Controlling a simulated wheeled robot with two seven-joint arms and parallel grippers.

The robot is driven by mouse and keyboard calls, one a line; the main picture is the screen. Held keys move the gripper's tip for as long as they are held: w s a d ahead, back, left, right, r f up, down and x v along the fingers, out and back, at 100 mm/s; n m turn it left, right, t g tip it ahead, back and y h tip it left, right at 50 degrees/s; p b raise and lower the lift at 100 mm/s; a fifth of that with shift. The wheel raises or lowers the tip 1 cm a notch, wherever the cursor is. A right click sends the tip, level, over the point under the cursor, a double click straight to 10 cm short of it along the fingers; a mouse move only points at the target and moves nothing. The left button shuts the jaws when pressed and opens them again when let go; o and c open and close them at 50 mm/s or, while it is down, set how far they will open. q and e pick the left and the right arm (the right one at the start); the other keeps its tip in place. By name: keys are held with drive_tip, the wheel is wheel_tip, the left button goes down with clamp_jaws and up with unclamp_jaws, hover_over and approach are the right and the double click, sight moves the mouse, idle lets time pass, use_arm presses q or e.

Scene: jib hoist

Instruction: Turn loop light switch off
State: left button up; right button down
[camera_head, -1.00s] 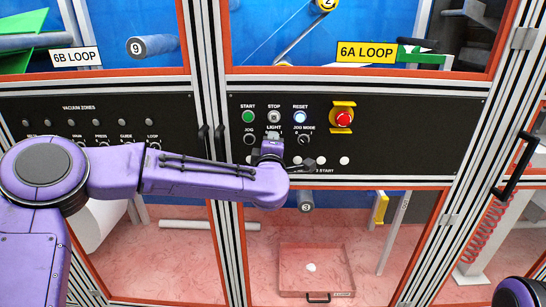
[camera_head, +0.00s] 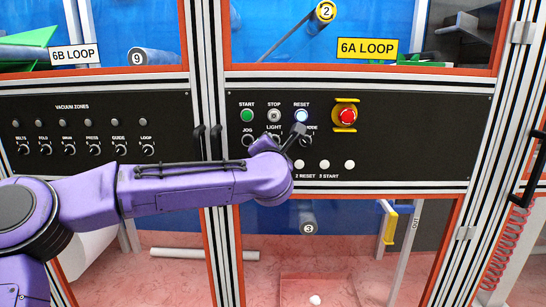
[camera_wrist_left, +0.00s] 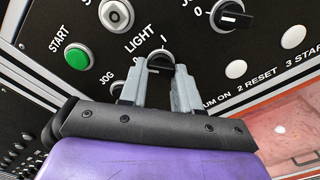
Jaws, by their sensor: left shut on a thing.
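The light switch, a black knob under the LIGHT label, is on the dark 6A LOOP panel (camera_head: 400,150). In the left wrist view the knob (camera_wrist_left: 160,60) sits between the two grey fingers of my left gripper (camera_wrist_left: 158,88), which is shut on it. The marks 0 and 1 show beside the knob; its exact setting is hard to read behind the fingers. In the head view my left gripper (camera_head: 272,141) is at the LIGHT knob, mostly hidden by my purple wrist. My right gripper is not in view.
The green START button (camera_head: 247,116), STOP button (camera_head: 274,116), lit RESET button (camera_head: 301,116) and red emergency button (camera_head: 347,117) are close by. The JOG knob (camera_head: 248,140) is just left. Door handles (camera_head: 215,142) stick out left of the panel.

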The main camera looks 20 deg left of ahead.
use_arm(q)
drive_tip(key=shift+f+n+b, duration=0.1)
drive_tip(key=shift+n+b, duration=0.35)
drive_tip(key=shift+n, duration=0.05)
drive_tip(key=o, duration=1.1)
drive_tip(key=shift+c, duration=0.2)
drive_tip(key=b+v, duration=0.3)
drive_tip(key=v, duration=0.7)
drive_tip(key=shift+s, duration=0.25)
